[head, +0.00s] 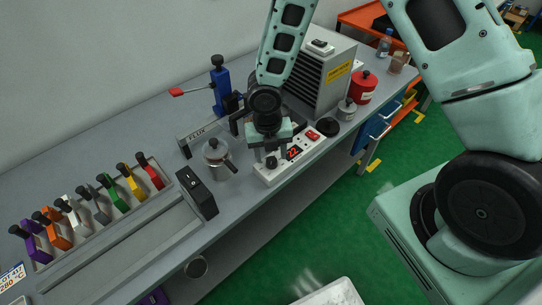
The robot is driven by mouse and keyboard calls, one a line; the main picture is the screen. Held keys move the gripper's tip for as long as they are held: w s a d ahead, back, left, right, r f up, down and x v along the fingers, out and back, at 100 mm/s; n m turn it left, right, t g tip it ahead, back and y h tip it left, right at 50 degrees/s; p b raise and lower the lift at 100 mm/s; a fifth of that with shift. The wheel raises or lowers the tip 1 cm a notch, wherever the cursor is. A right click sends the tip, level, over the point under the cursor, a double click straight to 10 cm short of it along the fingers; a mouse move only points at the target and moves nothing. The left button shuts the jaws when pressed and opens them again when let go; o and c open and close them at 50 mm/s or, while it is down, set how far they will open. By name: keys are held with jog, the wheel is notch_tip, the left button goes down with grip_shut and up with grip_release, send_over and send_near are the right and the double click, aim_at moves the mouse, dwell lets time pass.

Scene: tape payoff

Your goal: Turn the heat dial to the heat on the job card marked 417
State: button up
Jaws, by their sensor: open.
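The heat dial (271,163) is a small black knob on the left end of a white control box (265,176). A red-lit display (294,153) beside it seems to read 22, and a red rocker switch (313,135) sits further right. My gripper (270,153) points down over the dial with its jaws open. Its fingertips are close to the knob; I cannot tell whether they touch it. The job card (11,278) is at the far left edge, partly cut off, and seems to read 417 and 260 °C.
A steel pot (217,157) with a black handle and a black box (197,194) stand left of the control box. Behind are a grey vented unit (322,72) and a red can (362,87). Several coloured clamps (122,183) line the bench's left side. Green floor lies in front.

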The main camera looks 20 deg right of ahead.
jog(key=shift+f, duration=0.95)
jog(key=c, duration=1)
jog(key=shift+o, duration=0.2)
